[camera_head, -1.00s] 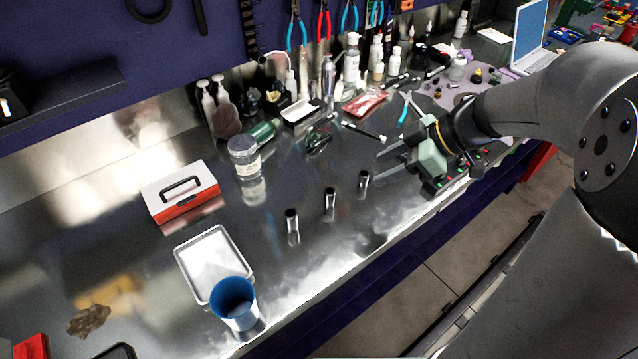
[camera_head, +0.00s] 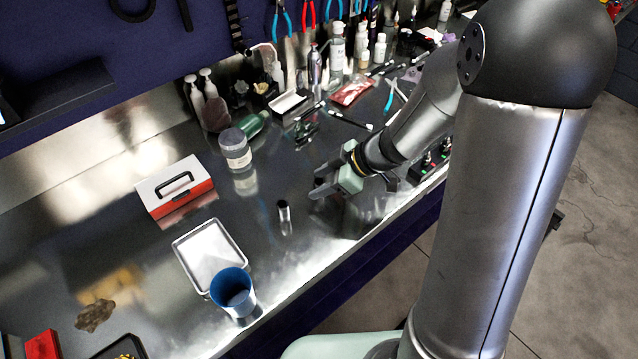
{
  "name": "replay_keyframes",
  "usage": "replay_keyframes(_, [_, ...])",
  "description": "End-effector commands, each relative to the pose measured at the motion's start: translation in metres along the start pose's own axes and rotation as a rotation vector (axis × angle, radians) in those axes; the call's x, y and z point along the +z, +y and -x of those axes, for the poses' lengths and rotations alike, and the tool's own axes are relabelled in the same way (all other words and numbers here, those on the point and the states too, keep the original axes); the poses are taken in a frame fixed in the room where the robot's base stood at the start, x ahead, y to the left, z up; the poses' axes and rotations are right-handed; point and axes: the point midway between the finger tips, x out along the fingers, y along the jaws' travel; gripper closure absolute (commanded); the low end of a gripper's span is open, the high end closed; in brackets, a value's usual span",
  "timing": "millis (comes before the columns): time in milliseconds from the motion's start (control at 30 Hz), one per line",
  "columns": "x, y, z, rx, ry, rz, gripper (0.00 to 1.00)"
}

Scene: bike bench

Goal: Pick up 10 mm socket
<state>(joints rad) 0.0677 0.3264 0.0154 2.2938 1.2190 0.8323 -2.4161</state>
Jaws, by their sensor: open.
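A small upright dark-topped metal socket (camera_head: 284,211) stands on the steel bench left of my gripper. A second socket (camera_head: 318,182) is only partly seen at my fingertips; I cannot tell whether it is between the fingers or just behind them. A third socket, seen earlier farther right, is hidden by my gripper and arm. No size marking is legible, so I cannot tell which is the 10 mm socket. My gripper (camera_head: 319,184) is open, low over the bench, with its fingers pointing left.
A red-and-white box (camera_head: 158,206) and a clear jar (camera_head: 236,160) stand behind. Bottles and tools crowd the back wall. The bench's front edge (camera_head: 330,258) runs close below my gripper.

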Motion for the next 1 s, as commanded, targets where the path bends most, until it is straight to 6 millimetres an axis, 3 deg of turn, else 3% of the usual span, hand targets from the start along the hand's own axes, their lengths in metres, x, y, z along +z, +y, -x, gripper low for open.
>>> replay_keyframes(200, [0.000,-0.001,-0.027,-0.003,-0.001,-0.001,0.53])
replay_keyframes(467, [0.001,0.000,-0.030,0.000,0.000,0.001,0.53])
replay_keyframes(633, [0.001,0.000,-0.030,0.000,0.000,0.000,0.97])
replay_keyframes(1000, [-0.001,0.000,-0.028,0.000,0.001,0.001,1.00])
